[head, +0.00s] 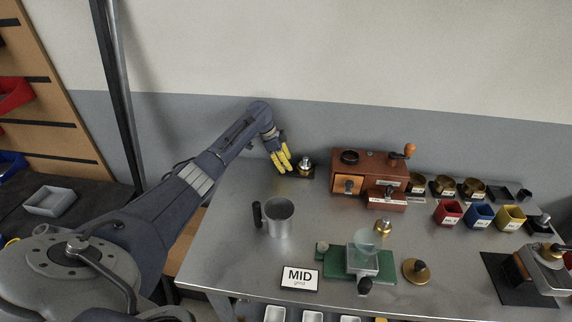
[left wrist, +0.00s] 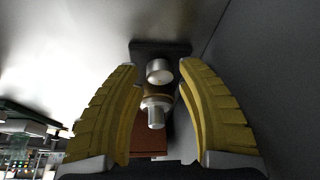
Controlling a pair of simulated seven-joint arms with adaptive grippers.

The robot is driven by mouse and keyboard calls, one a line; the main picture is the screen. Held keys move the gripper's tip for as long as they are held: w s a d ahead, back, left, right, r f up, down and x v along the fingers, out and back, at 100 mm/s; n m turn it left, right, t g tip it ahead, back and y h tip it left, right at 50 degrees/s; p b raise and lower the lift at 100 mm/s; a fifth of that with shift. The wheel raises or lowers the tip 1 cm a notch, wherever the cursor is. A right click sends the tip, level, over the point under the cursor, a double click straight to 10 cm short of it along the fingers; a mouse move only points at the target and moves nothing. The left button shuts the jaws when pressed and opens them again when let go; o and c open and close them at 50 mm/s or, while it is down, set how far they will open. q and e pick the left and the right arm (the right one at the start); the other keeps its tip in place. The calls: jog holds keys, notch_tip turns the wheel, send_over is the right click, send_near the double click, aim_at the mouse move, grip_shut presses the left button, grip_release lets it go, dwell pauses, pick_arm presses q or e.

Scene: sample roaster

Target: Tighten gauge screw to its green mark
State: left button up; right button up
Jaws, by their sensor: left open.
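A small silver-and-brass screw-like fitting (head: 305,163) stands on a dark base at the back of the table, left of the wooden grinder. My left gripper (head: 282,167) is beside it on its left, with yellow fingers open. In the left wrist view the fitting's silver knob (left wrist: 159,70) shows between the open fingers (left wrist: 160,85), apart from both, with a brownish collar and a silver stub (left wrist: 154,112) below it. I cannot tell for sure that this is the gauge screw. No green mark can be made out on it. My right gripper is not in view.
The wooden grinder (head: 360,168) stands right of the fitting. A metal cup (head: 279,217), a MID card (head: 300,278) and a green stand (head: 336,262) are nearer the front. Coloured cups, including a red one (head: 447,212), stand right.

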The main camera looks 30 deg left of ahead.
pick_arm(q)
jog(key=v, duration=1.1)
jog(key=shift+r, duration=0.2)
jog(key=shift+f, duration=0.1)
